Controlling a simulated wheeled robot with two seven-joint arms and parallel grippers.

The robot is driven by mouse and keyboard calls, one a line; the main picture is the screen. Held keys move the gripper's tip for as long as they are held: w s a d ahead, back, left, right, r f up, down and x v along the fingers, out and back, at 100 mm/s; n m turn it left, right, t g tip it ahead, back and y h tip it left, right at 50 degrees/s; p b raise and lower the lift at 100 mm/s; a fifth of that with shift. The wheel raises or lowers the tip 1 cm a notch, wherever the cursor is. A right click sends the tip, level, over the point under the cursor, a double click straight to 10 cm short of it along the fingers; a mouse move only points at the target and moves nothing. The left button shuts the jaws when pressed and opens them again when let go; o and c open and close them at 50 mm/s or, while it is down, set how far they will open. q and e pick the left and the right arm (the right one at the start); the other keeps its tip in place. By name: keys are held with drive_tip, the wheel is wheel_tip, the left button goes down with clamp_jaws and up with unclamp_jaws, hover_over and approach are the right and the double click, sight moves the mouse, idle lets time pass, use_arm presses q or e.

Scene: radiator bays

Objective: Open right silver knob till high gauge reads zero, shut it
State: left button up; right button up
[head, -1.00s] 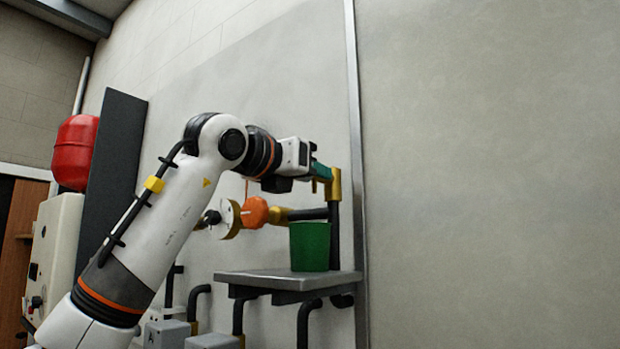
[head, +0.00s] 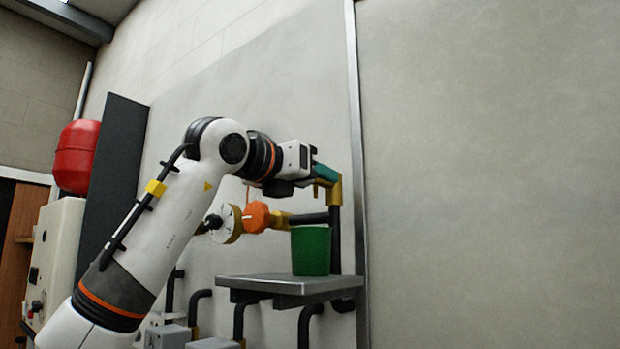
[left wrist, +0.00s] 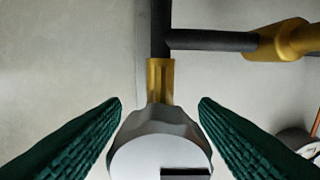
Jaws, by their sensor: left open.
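In the left wrist view a silver knob (left wrist: 160,145) with a faceted rim and a dark slot sits on a brass fitting (left wrist: 160,80). The brass fitting (head: 334,190) also shows in the head view, on a dark pipe. My left gripper (left wrist: 160,104) is open, with one green ribbed finger on each side of the knob. I cannot tell whether the fingers touch it. In the head view my left gripper (head: 325,173) is at the top of this fitting and hides the knob. A round gauge (head: 227,223) is seen nearly edge-on; its reading is not legible. My right gripper is not in view.
An orange knob (head: 256,217) stands beside the gauge on the pipe. A green bucket (head: 310,250) stands on a grey shelf (head: 275,283) below the fitting. A metal wall strip (head: 357,150) runs close to its right. A red tank (head: 76,157) is at the left.

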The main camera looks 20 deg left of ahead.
use_arm(q)
drive_tip(key=shift+s+a+f+b, duration=0.1)
drive_tip(key=shift+s+a+b, duration=0.1)
drive_tip(key=shift+s+b, duration=0.25)
drive_tip(key=b+v, duration=0.5)
drive_tip(key=v, duration=0.6)
